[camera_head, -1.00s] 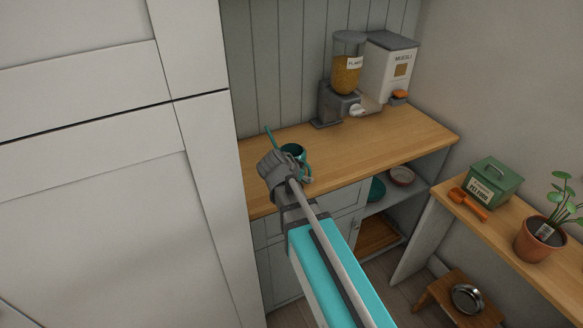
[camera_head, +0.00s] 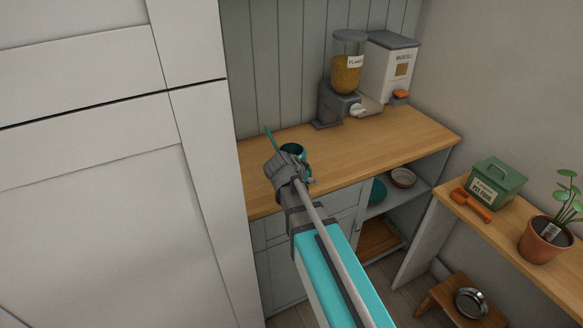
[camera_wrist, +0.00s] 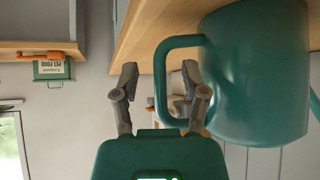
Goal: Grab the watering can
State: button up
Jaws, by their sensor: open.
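The teal watering can (camera_head: 295,149) stands on the wooden worktop, partly hidden behind my gripper. Its thin spout (camera_head: 269,137) points up to the left. In the wrist view, the can's body (camera_wrist: 262,75) fills the right side and its looped handle (camera_wrist: 160,82) reaches left. My gripper (camera_wrist: 160,76) is open there, with one finger on each side of the handle's outer bar. The right finger appears in front of the loop's opening. I cannot tell whether either finger touches the handle. My gripper also shows at the can in the head view (camera_head: 285,166).
A flakes dispenser (camera_head: 347,75) and a muesli box (camera_head: 390,72) stand at the back of the worktop (camera_head: 400,140). A tall pale cabinet (camera_head: 100,210) closes off the left. A green pet food tin (camera_head: 496,184) and potted plant (camera_head: 545,238) stand on the right-hand shelf.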

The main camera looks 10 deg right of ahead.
jog(key=shift+b+x, duration=0.3)
jog(key=shift+x, duration=0.6)
jog(key=shift+r, duration=0.1)
grip_shut()
